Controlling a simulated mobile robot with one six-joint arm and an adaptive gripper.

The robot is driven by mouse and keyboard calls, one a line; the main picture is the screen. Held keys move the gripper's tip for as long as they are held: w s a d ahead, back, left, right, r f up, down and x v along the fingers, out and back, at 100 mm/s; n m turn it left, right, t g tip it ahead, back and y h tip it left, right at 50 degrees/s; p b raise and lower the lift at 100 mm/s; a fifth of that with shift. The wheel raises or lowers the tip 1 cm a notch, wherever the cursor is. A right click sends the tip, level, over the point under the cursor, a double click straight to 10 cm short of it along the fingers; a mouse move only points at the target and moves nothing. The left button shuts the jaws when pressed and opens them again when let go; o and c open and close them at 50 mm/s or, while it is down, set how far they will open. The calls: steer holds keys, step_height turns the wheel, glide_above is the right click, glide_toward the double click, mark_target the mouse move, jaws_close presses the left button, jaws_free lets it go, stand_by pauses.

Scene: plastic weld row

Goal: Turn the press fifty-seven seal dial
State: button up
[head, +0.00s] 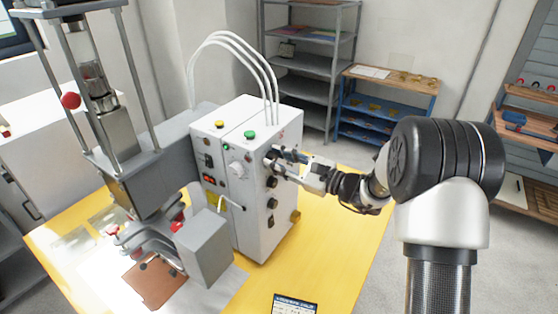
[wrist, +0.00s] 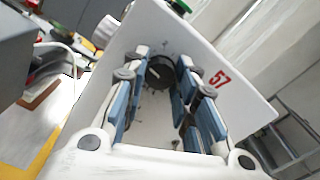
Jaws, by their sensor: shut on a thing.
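The seal dial (wrist: 160,73) is a round black knob with a pale pointer mark on the white panel, in the middle of the wrist view. A red number 57 (wrist: 220,78) is printed to its right. My gripper (wrist: 161,88) has its blue-padded fingers on either side of the dial and is shut on it. In the head view my gripper (head: 279,158) reaches from the right to the upper part of the white control box's (head: 228,185) right face. There the fingers mostly hide the dial.
More black knobs (head: 272,203) sit in a column below my gripper on the same face. Green and yellow buttons (head: 250,134) are on top of the box, with white hoses rising behind. The grey press (head: 205,245) stands left on the yellow table (head: 345,215). Shelves (head: 312,65) stand behind.

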steer(key=c, duration=0.3)
steer(key=shift+m, duration=0.3)
